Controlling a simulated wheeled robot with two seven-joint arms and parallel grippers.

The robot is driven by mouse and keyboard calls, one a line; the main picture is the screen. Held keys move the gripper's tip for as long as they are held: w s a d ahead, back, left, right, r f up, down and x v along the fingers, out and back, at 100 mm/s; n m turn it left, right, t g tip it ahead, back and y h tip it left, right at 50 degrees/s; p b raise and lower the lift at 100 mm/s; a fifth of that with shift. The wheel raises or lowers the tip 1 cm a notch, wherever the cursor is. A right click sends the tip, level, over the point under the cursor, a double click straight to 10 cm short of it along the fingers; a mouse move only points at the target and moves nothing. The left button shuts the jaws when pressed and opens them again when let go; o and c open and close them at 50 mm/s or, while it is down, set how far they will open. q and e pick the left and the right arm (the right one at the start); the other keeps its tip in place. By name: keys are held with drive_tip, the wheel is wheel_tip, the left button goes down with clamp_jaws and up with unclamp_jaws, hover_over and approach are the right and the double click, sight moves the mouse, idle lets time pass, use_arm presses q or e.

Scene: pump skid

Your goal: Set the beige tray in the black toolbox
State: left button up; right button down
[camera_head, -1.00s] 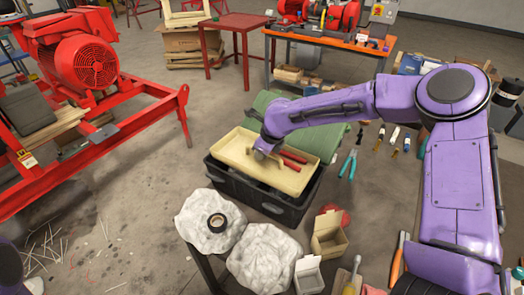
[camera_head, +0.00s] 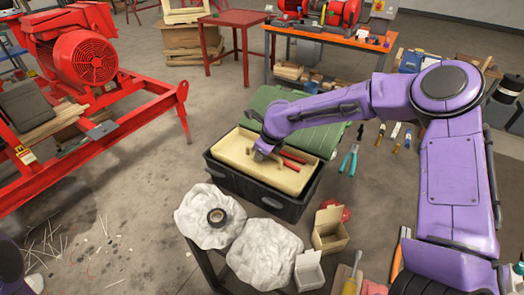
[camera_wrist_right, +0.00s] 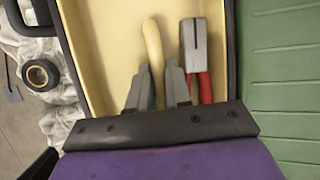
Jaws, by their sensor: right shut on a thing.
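The beige tray (camera_head: 231,150) sits down inside the black toolbox (camera_head: 248,193), with the toolbox rim showing around it. My right gripper (camera_head: 262,154) comes down from above at the tray's middle. In the right wrist view its grey fingers (camera_wrist_right: 161,88) are shut on the tray's beige handle (camera_wrist_right: 152,42). Red-handled pliers (camera_wrist_right: 196,62) lie in the tray beside the handle. The black toolbox wall (camera_wrist_right: 231,45) runs close along the tray's side there. Whether the tray touches the bottom is hidden. My left gripper is out of view.
The toolbox's green lid (camera_head: 300,125) is open behind it. Teal-handled pliers (camera_head: 349,160) lie to the right. A red pump skid (camera_head: 90,75) stands at left.

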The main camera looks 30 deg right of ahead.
sight(262, 161)
drive_tip(key=shift+f+b, duration=0.8)
drive_tip(key=shift+f, duration=1.1)
drive_tip(key=c, duration=1)
unclamp_jaws()
drive_tip(key=v, duration=1)
drive_tip(key=shift+s+r+b, duration=0.1)
drive_tip(key=shift+r+b, duration=0.2)
drive_tip(key=shift+b, duration=0.1)
